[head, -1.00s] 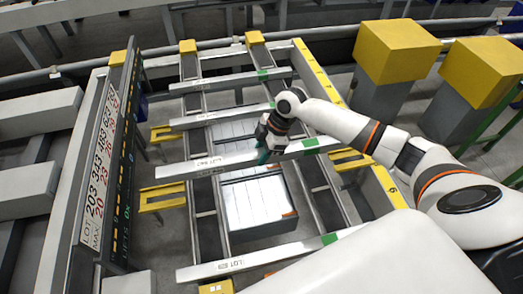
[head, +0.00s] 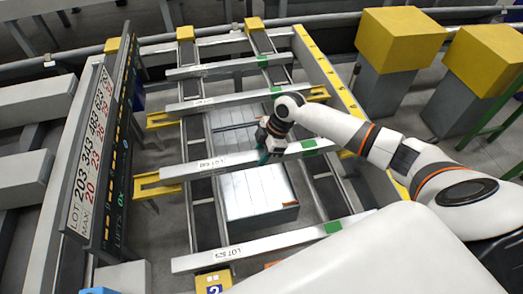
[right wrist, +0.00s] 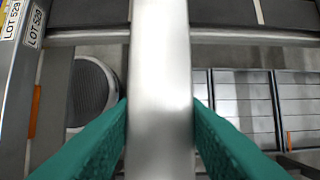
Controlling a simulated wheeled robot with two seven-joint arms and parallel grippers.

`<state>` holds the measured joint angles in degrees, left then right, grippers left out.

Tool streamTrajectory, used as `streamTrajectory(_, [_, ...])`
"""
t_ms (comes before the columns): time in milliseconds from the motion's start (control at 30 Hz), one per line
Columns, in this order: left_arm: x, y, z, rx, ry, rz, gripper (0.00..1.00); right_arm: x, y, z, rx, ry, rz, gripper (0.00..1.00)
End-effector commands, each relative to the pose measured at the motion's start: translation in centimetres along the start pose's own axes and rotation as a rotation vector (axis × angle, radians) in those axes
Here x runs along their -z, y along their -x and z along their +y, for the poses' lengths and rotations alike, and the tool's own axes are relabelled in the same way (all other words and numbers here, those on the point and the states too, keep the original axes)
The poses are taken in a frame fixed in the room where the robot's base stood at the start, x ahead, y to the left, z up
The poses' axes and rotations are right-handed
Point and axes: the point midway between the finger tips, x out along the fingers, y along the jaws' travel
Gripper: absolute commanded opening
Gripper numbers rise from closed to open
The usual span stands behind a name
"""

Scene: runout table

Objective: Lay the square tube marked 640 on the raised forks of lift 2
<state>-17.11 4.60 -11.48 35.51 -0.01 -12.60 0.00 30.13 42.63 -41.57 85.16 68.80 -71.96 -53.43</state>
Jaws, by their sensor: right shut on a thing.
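My right gripper (head: 272,140) is shut on a long grey square tube (head: 235,160) with a green band at its right end. The tube lies across the frame from left to right; its label is too small to read surely. In the right wrist view, green fingers (right wrist: 160,120) press on both sides of the tube (right wrist: 160,55). Its left end lies above a yellow fork (head: 158,190); I cannot tell whether they touch. Another yellow fork (head: 162,119) is farther back. A yellow block marked 2 (head: 214,283) stands at the front. My left gripper is out of view.
More banded tubes lie across the rails: a front one (head: 270,249) and two behind (head: 225,102) (head: 225,67). A lot board (head: 100,150) stands at left. A yellow numbered rail (head: 325,70) and yellow-topped blocks (head: 400,35) are at right.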

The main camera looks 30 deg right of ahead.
Motion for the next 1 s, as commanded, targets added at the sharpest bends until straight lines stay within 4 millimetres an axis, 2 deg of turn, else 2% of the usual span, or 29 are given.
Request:
streamTrajectory(133, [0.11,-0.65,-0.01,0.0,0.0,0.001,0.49,0.24,-0.78,-0.11,0.003,0.001,-0.003,0.0])
streamTrajectory(467, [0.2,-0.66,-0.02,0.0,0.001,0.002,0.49,0.29,-0.88,-0.12,0.004,0.001,-0.003,0.0])
streamTrajectory(500, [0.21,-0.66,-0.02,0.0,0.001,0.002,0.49,0.29,-0.88,-0.12,0.004,0.001,-0.003,0.39])
streamTrajectory(633, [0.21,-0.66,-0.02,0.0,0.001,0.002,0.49,0.32,-0.91,-0.09,0.003,0.001,-0.002,0.61])
streamTrajectory(1000, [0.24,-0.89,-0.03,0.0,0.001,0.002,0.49,0.55,-0.62,0.0,0.0,0.0,0.002,0.62])
